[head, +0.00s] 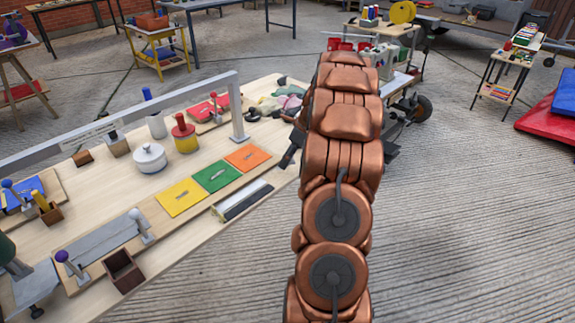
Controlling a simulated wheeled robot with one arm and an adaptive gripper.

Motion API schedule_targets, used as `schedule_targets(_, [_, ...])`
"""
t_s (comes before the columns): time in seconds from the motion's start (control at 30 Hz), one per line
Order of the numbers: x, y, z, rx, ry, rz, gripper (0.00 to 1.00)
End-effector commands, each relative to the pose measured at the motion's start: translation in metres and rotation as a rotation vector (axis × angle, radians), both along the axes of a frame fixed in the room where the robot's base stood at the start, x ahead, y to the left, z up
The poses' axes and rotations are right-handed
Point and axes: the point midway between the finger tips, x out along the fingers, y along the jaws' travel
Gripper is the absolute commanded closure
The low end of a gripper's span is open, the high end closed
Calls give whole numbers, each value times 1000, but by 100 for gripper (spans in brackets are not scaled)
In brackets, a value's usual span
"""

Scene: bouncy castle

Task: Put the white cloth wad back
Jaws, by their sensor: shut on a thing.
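My copper arm rises through the middle of the head view and hides most of my gripper (289,152). Only a dark part of it shows left of the arm, by the right edge of the long wooden table (150,215). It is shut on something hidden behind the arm. I cannot make out a separate white cloth wad. A small heap of pale, pinkish and green cloths (289,101) lies at the table's far right end, left of the arm.
The table holds a white lidded pot (149,158), a red-and-yellow canister (185,137), yellow, green and orange squares (217,175), a brown box (123,270) and a metal rail frame (238,110). Open floor lies right of my arm; red and blue mats (548,122) are farther right.

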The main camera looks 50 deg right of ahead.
Motion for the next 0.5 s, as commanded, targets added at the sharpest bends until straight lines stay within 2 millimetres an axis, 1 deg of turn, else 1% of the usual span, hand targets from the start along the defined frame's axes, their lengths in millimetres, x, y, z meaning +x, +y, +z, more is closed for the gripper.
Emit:
schedule_targets(0.17, [3, -1, -5, 1, 0, 0, 64])
schedule_targets(0.4, [2, -1, -32, 2, 1, 0, 64])
schedule_targets(0.5, [3, -2, -35, -1, -2, 0, 64])
